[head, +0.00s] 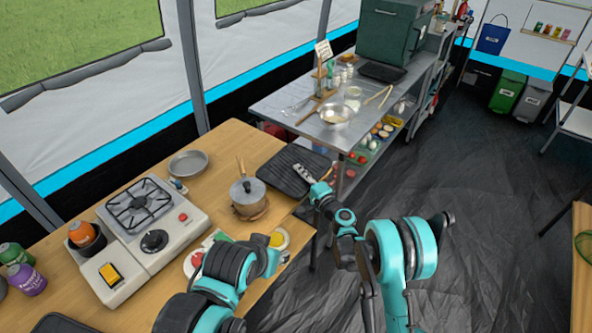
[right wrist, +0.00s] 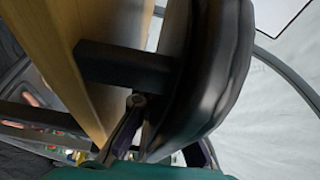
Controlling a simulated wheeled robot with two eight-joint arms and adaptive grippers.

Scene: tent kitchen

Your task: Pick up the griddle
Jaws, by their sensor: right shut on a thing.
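The griddle (head: 288,168) is a black, ridged, rounded-corner plate at the far right end of the wooden table in the head view. My right gripper (head: 303,174) is at its right edge, shut on it. In the right wrist view the griddle (right wrist: 208,85) is a dark slab seen edge-on, very close, beside the wooden table edge; a gripper finger (right wrist: 125,128) touches near its side. I cannot tell whether the griddle is clear of the table. My left arm is at the bottom of the head view, but its gripper cannot be made out.
A lidded pot (head: 247,190) stands on a trivet just left of the griddle. A grey pan (head: 188,163) and gas stove (head: 150,225) are farther left. A steel table (head: 290,105) with a bowl and utensils is behind. The floor to the right is open.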

